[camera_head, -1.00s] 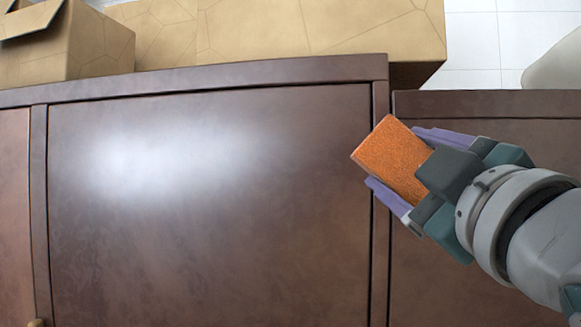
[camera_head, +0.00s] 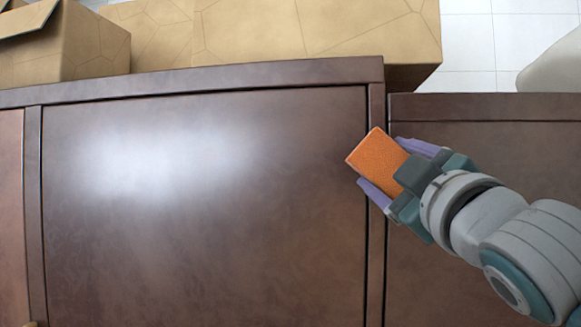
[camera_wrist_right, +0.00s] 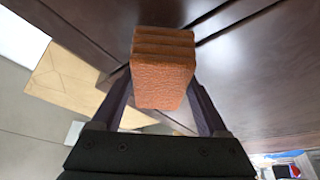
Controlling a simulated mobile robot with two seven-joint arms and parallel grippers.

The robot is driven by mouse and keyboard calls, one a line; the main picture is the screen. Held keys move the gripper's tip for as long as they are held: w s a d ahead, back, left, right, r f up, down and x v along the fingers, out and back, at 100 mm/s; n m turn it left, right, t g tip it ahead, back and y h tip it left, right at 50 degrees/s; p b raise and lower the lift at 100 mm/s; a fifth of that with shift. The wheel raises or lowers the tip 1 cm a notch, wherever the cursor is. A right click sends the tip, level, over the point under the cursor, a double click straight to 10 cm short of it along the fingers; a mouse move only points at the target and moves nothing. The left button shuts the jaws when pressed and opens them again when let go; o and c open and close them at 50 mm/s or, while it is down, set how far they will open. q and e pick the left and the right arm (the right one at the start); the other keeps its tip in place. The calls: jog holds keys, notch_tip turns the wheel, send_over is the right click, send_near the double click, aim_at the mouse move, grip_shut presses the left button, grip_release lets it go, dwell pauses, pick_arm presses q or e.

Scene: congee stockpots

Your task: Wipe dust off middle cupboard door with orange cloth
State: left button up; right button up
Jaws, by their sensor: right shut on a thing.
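The orange cloth (camera_head: 374,157) is a folded, block-like pad. My right gripper (camera_head: 388,170) is shut on it, with a purple finger on each side. The cloth also shows in the right wrist view (camera_wrist_right: 163,72), layered and between the fingers. The middle cupboard door (camera_head: 200,220) is dark brown wood with a bright glare patch at its upper left. The cloth is over the door's right edge and the frame strip beside it; I cannot tell whether it touches the surface. Dust cannot be made out clearly. My left gripper is not in view.
Cardboard boxes (camera_head: 260,30) lie beyond the cupboard's top edge, with an open box (camera_head: 60,50) at the left. Another door panel (camera_head: 470,150) is at the right, partly under my right arm. The middle door's face is free of objects.

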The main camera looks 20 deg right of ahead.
jog(key=shift+w+d, duration=0.55)
jog(key=shift+w, duration=0.35)
dwell(0.8)
jog(key=shift+s+d+p, duration=0.25)
jog(key=shift+s+d, duration=0.3)
jog(key=shift+d, duration=0.3)
jog(key=shift+s+d+p, duration=0.2)
jog(key=shift+s+d, duration=0.35)
jog(key=shift+d, duration=0.25)
jog(key=shift+w, duration=0.1)
jog(key=shift+w+a+f, duration=0.1)
jog(key=shift+w+a, duration=0.3)
jog(key=shift+a, duration=0.1)
jog(key=shift+w+a+b, duration=0.35)
jog(key=shift+w+a, duration=0.3)
jog(key=shift+a, duration=0.25)
jog(key=shift+c, duration=0.7)
jog(key=shift+w+a, duration=0.15)
grip_shut()
jog(key=shift+a, duration=0.1)
jog(key=shift+s+a+p, duration=0.15)
jog(key=shift+s+a, duration=0.35)
jog(key=shift+s, duration=0.35)
jog(key=shift+s+a+p, duration=0.1)
jog(key=shift+s+a, duration=0.4)
jog(key=shift+s, duration=0.4)
jog(key=shift+s+a+p, duration=0.15)
jog(key=shift+s+a, duration=0.35)
jog(key=shift+s, duration=0.35)
